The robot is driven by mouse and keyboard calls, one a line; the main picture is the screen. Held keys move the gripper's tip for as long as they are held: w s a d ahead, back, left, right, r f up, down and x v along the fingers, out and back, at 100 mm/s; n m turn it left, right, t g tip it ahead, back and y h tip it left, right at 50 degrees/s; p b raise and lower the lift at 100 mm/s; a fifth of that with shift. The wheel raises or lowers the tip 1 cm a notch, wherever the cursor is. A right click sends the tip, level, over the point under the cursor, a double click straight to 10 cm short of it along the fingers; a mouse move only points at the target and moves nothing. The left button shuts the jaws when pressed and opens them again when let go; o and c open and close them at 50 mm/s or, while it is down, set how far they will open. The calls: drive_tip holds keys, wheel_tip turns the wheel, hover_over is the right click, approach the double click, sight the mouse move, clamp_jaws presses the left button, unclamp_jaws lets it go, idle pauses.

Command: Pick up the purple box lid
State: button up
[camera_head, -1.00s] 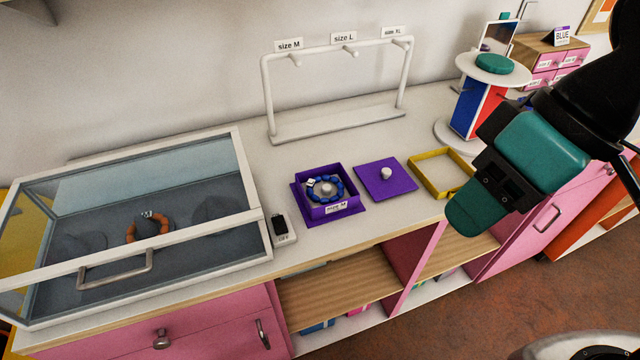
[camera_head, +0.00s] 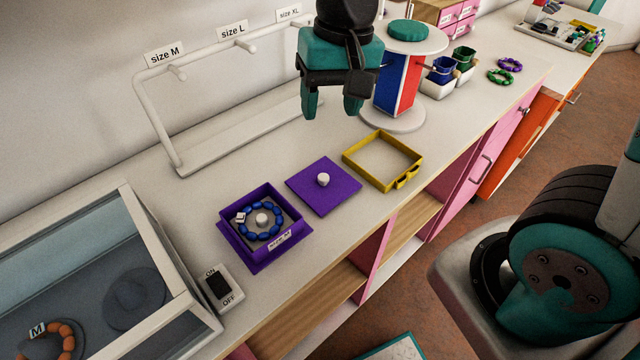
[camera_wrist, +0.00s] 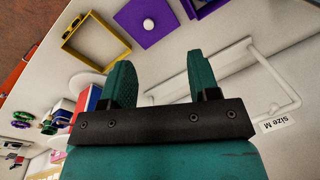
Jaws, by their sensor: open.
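The purple box lid (camera_head: 323,185) is a flat square with a white round knob. It lies on the white counter between the purple box and a yellow tray. It also shows at the top of the wrist view (camera_wrist: 146,30). The open purple box (camera_head: 233,240), labelled size M, holds a blue bead bracelet (camera_head: 262,222). My gripper (camera_head: 332,108) has teal fingers and is open and empty. It is above the counter, farther back than the lid and apart from it. In the wrist view the two fingers (camera_wrist: 162,78) stand apart with nothing between them.
A yellow tray (camera_head: 352,163) lies to the right of the lid. A white rack (camera_head: 150,110) with size labels stands behind. A red and blue stand (camera_head: 398,85) is at the back right. A glass case (camera_head: 125,225) and an on/off switch (camera_head: 219,287) are at the left.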

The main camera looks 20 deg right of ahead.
drive_tip(key=w+d+f+m+h, duration=0.1)
drive_tip(key=w+d+f+m, duration=0.1)
drive_tip(key=w+f+m, duration=0.3)
drive_tip(key=p, duration=0.1)
hover_over(323, 176)
drive_tip(key=shift+n, duration=0.4)
drive_tip(key=f, duration=1)
drive_tip(key=shift+s+d+f, duration=0.1)
drive_tip(key=shift+d+f, duration=0.25)
drive_tip(key=shift+a+f+p, duration=0.2)
drive_tip(key=shift+f+p, duration=0.25)
drive_tip(key=shift+f, duration=1.05)
drive_tip(key=shift+a+f+p, duration=0.15)
drive_tip(key=shift+f+p, duration=0.3)
drive_tip(key=shift+f, duration=1.05)
drive_tip(key=c, duration=1)
